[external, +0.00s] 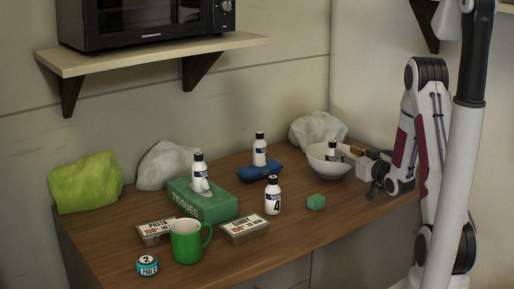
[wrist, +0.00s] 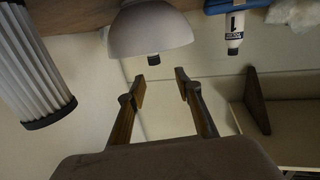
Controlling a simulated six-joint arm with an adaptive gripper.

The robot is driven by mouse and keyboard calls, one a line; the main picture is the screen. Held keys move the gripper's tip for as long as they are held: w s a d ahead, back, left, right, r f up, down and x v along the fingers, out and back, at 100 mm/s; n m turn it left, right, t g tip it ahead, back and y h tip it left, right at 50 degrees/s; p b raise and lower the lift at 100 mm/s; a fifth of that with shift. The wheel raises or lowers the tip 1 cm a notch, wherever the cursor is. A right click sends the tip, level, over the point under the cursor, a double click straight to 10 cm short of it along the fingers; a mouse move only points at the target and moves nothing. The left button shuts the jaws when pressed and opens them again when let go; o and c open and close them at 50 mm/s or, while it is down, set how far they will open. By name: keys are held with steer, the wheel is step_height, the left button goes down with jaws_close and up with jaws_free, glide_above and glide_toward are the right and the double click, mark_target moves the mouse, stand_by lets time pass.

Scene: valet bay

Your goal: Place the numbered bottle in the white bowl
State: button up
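The white bowl (external: 322,166) stands at the right back of the table. A white bottle with a dark cap (external: 332,147) is inside it, its number unreadable. In the wrist view the bowl (wrist: 150,30) appears upside down with a dark cap (wrist: 153,59) showing past its rim. A bottle marked 4 (external: 272,197) stands mid-table. Another bottle (external: 259,151) stands by the blue case, and its 1 is readable in the wrist view (wrist: 235,28). A third bottle (external: 199,174) is at the tissue box. My gripper (wrist: 160,86) is open and empty, just right of the bowl in the external view.
Crumpled bags line the back. A shelf with a microwave (external: 150,22) hangs above.

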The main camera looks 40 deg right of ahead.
steer(key=s+a+r+n+g+y, duration=0.1)
steer(key=s+a+r+g, duration=0.25)
steer(key=a, duration=0.35)
steer(key=s+a+r+g, duration=0.3)
steer(key=s+a+r, duration=0.1)
steer(key=a+r, duration=0.15)
steer(key=s+a+g+y, duration=0.1)
steer(key=s+a, duration=0.3)
steer(key=s, duration=0.4)
steer(key=s+a+n+g+y, duration=0.1)
steer(key=s+a+g, duration=0.1)
steer(key=s+a, duration=0.3)
steer(key=s+a+g+y, duration=0.1)
steer(key=s+a, duration=0.4)
steer(key=s, duration=0.7)
steer(key=shift+f+g, duration=0.2)
steer(key=shift+g, duration=0.25)
